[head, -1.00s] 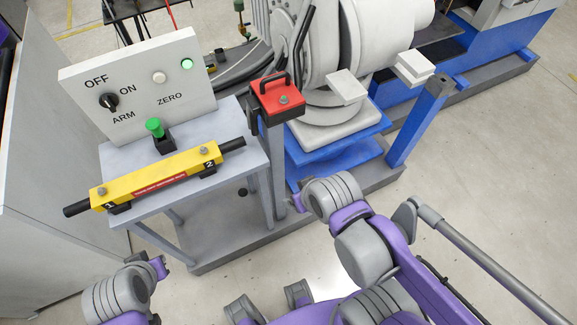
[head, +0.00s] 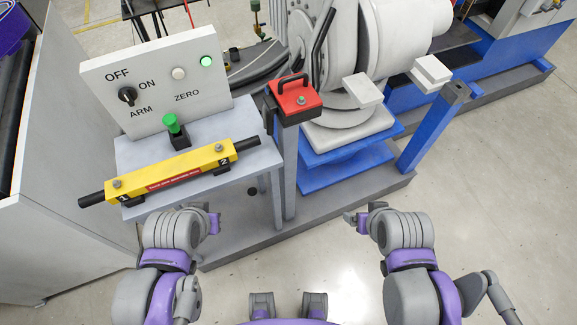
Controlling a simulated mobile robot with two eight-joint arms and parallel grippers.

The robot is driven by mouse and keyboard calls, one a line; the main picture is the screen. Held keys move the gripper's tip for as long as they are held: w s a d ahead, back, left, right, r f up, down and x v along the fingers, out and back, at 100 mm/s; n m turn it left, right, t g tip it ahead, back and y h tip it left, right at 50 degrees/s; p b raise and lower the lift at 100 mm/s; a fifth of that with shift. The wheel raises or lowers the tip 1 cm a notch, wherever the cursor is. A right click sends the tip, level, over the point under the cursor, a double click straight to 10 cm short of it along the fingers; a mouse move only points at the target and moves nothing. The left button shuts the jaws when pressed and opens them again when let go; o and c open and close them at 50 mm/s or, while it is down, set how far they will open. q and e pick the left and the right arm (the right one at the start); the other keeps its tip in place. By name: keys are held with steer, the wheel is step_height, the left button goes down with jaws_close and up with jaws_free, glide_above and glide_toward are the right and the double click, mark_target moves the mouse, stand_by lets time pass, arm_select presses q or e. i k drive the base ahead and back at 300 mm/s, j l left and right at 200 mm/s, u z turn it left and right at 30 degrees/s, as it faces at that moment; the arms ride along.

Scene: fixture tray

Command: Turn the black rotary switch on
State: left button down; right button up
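The black rotary switch (head: 127,96) sits on the left of a light grey upright panel (head: 165,109) in the head view. Labels OFF, ON and ARM surround it; its pointer is too small to read surely. My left gripper (head: 213,219) is below and right of the switch, in front of the small table, well apart from it. My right gripper (head: 353,217) is farther right, over open floor, touching nothing. The fingers of both are too small and partly hidden to show whether they are open.
The panel also has a white button (head: 179,73) and a lit green lamp (head: 206,61). A green-topped plunger (head: 172,124) and a yellow bar (head: 170,174) with black ends stand on the grey table (head: 240,130) before it. A red handled block (head: 293,98) is to the right.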

mark_target(128, 95)
steer(key=u, duration=1.3)
